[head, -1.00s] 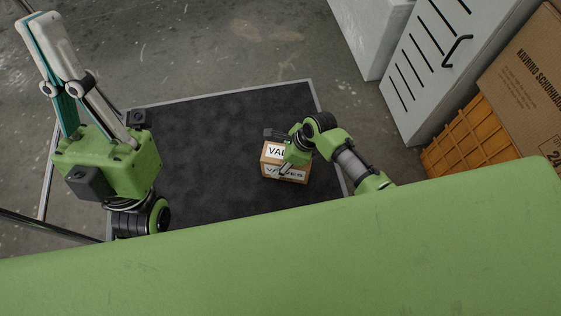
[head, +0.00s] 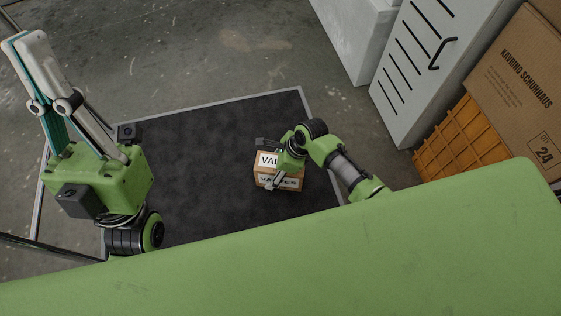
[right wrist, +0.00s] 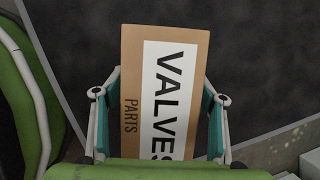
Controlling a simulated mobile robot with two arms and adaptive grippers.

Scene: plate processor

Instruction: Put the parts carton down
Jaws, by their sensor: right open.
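The parts carton (head: 264,178), a small brown box with white "VALVES" labels, sits over the dark mat (head: 205,130), near its right side. In the right wrist view the carton (right wrist: 135,60) lies between the two fingers of my right gripper (right wrist: 160,98). The fingers are spread, with a visible gap on the left side. In the head view my right gripper (head: 268,163) covers part of the carton's top. Whether the carton's underside touches the mat is hidden. My left gripper (head: 24,40) is raised at the left, empty, its fingers together.
A grey slatted cabinet (head: 418,75), a pale block (head: 355,35), an orange crate (head: 465,140) and a large cardboard box (head: 520,90) stand at the right. The mat left of the carton is clear. A pale border (head: 215,100) edges the mat.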

